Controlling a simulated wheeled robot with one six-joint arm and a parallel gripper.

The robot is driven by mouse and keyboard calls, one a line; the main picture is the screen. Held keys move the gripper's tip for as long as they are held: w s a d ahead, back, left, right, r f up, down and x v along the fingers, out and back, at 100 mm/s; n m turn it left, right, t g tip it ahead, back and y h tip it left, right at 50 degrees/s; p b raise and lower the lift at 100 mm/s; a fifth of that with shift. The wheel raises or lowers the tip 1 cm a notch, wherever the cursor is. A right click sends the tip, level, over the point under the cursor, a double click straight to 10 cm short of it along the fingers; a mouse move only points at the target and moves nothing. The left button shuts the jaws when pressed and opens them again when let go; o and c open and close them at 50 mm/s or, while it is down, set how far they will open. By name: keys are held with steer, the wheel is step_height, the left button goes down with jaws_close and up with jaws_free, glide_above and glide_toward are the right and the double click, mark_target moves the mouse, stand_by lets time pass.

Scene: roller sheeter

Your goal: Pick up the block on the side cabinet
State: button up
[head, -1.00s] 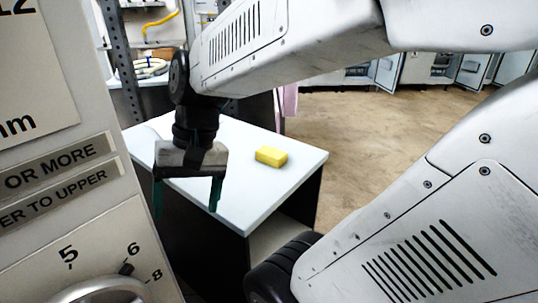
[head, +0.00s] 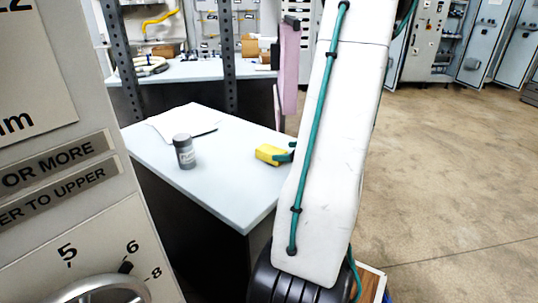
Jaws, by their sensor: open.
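The yellow block (head: 269,154) lies on the light top of the side cabinet (head: 222,172), near its right edge. My gripper (head: 284,151) is at the block's right end. Its green fingertips show there, and the rest of it is hidden behind my white arm. The jaws are open. A fingertip overlaps the block's right end in the picture, and I cannot tell whether it touches. The block's far right part is partly covered.
A grey jar (head: 184,151) stands left of the block, and white paper (head: 183,122) with a dark pen lies behind it. A machine panel (head: 60,180) with a dial fills the left. Shelf posts and a pink cloth (head: 289,70) are behind. Open floor lies right.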

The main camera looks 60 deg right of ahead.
steer(key=x, duration=0.7)
steer(key=shift+w+d, duration=0.3)
steer(key=c, duration=1.2)
